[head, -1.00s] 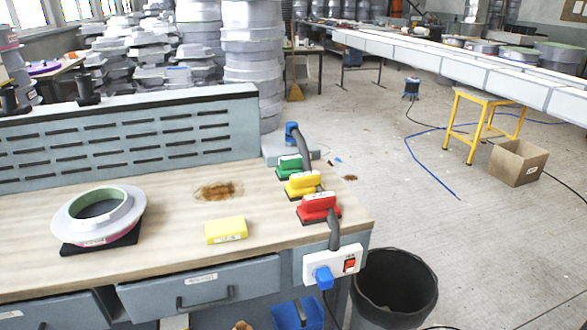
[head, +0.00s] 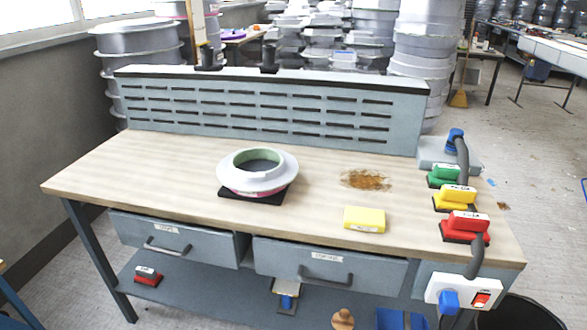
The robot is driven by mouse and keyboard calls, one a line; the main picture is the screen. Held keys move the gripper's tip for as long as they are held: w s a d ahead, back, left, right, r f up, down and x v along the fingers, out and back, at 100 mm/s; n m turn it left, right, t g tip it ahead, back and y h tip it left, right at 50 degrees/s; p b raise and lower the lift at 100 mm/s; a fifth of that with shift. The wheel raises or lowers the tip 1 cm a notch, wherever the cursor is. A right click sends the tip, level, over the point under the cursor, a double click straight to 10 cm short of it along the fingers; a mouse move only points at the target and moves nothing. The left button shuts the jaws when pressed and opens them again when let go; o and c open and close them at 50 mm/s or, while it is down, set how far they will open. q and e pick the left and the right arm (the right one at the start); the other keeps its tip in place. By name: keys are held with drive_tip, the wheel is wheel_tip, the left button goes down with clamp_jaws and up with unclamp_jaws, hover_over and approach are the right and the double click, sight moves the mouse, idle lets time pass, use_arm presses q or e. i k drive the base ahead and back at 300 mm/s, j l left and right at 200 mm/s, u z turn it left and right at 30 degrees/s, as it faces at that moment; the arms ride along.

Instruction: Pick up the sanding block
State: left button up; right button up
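A yellow rectangular block (head: 364,219) with a small label lies flat near the front edge of the wooden bench top (head: 120,165). Green (head: 444,176), yellow (head: 455,197) and red (head: 465,226) block-shaped tools with dark bases stand in a row at the bench's right end. Another small red block with a dark base (head: 147,276) lies on the lower shelf at the left. The labels are too small to read, so I cannot tell for certain which one is the sanding block. Neither of my grippers is in view.
A grey ring mould (head: 257,174) sits on a black pad mid-bench. A brown stain (head: 365,180) lies right of it. A slotted panel (head: 270,110) closes the back. A power socket (head: 463,292) and a black bin (head: 515,312) are at the right. The bench's left part is clear.

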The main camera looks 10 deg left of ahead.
sight(442, 174)
drive_tip(key=i+l, duration=0.25)
drive_tip(key=l, duration=0.15)
drive_tip(key=i+l, duration=0.2)
drive_tip(key=l, duration=0.15)
drive_tip(key=i+l, duration=0.25)
drive_tip(key=l, duration=0.15)
drive_tip(key=i+l, duration=0.25)
drive_tip(key=l, duration=0.1)
